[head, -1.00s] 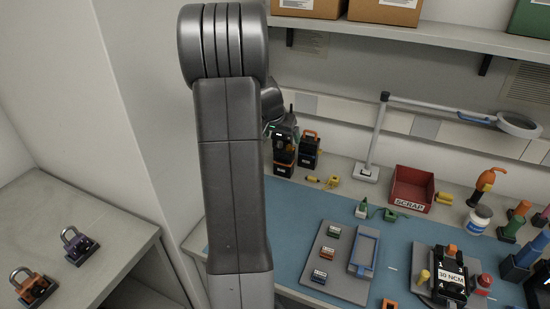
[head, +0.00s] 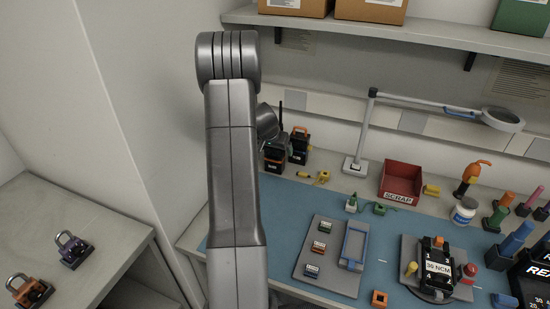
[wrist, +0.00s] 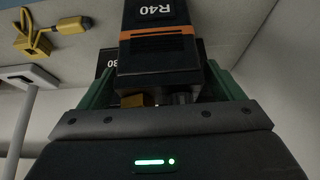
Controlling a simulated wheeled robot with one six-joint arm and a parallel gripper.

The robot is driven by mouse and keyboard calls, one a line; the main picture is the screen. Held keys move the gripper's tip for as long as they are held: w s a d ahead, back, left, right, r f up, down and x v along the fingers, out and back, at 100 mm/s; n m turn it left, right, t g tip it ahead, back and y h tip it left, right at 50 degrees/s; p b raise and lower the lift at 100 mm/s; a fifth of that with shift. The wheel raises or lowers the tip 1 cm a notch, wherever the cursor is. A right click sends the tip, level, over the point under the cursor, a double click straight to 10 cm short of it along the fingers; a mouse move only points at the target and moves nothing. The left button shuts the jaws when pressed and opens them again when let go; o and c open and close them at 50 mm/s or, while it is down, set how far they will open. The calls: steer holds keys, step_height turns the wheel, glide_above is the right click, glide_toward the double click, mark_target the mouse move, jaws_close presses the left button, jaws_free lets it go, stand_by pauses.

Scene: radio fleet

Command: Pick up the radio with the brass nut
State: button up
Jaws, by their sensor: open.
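In the wrist view a black radio with an orange stripe and the label R40 (wrist: 155,38) stands between the two green fingers of my gripper (wrist: 160,86). The gripper is open around it. A brass-coloured nut (wrist: 134,100) shows at the radio's near end, beside a dark grey knob. Part of a second dark radio (wrist: 108,62) shows behind it. In the head view, two dark units with orange parts stand at the back left of the bench, one nearer (head: 274,158) and one farther right (head: 299,147). My arm hides most of the gripper there.
A yellow plug-like item (head: 322,177) lies right of the radios. The lamp stand (head: 355,165) and red scrap bin (head: 401,182) are farther right. A wall panel (head: 150,110) is at left. The blue mat (head: 275,225) has clear room at its left.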

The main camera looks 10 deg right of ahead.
steer(key=shift+f, duration=0.2)
steer(key=c, duration=1.2)
steer(key=shift+w, duration=0.1)
steer(key=shift+c, duration=0.4)
steer(key=shift+r, duration=0.15)
